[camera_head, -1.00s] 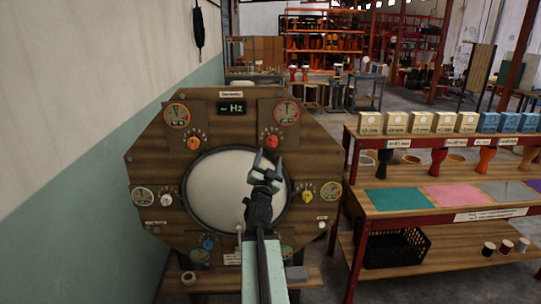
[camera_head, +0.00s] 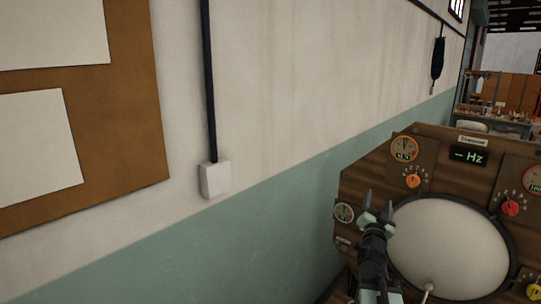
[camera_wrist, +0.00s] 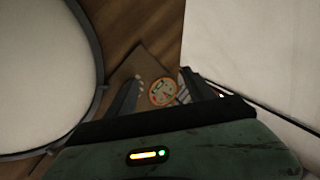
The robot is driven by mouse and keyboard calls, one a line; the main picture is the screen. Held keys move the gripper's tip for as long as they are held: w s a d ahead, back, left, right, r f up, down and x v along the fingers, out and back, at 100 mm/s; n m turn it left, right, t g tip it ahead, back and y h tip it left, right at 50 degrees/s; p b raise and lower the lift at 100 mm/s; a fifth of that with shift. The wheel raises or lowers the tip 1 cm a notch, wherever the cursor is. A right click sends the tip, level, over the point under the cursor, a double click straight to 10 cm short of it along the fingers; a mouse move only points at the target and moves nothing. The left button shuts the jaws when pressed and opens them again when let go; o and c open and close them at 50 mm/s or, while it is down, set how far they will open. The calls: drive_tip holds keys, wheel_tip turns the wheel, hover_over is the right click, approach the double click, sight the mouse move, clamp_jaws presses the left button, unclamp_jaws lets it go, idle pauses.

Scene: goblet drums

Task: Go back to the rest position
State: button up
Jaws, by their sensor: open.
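My gripper (camera_head: 378,204) is open and empty in the head view, raised in front of the left side of a wooden panel. The panel (camera_head: 375,185) carries a large round white drumhead (camera_head: 450,245), gauges, coloured knobs and a small "Hz" display (camera_head: 469,156). In the wrist view, my gripper (camera_wrist: 158,84) has its two fingers spread apart with nothing held between them. Beyond the fingers, a round gauge (camera_wrist: 162,92) shows on the panel wood. The white drumhead (camera_wrist: 45,70) fills the left side of that view. The panel's right part is cut off in the head view.
A white and green wall (camera_head: 290,120) runs along the left, close to the panel. It bears a brown board with blank sheets (camera_head: 130,90), a small box with a cable (camera_head: 214,179) and a dark hanging item (camera_head: 438,60). A workbench (camera_head: 495,122) stands behind the panel.

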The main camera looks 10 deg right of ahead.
drive_tip(key=w+a+f+n+y, duration=0.3)
drive_tip(key=w+a+f+y, duration=0.1)
drive_tip(key=a, duration=0.7)
drive_tip(key=w+a+f+n+y, duration=0.3)
drive_tip(key=w+a+n+y, duration=0.15)
drive_tip(key=a, duration=0.55)
drive_tip(key=a+f+n+g+y, duration=0.35)
drive_tip(key=a+f, duration=0.45)
drive_tip(key=a, duration=0.4)
drive_tip(key=s+a+f+n+g+y+p, duration=0.1)
drive_tip(key=s+a+f+g, duration=0.6)
drive_tip(key=s+f, duration=0.2)
drive_tip(key=s+d+f+g, duration=0.1)
drive_tip(key=s+f+g, duration=0.1)
drive_tip(key=s, duration=0.4)
drive_tip(key=s+d+f+g+h, duration=0.1)
drive_tip(key=s+f+g, duration=0.1)
drive_tip(key=s+g, duration=0.2)
drive_tip(key=s, duration=0.3)
drive_tip(key=shift+s+d+f, duration=0.2)
drive_tip(key=shift+s+d, duration=0.05)
drive_tip(key=shift+d, duration=0.05)
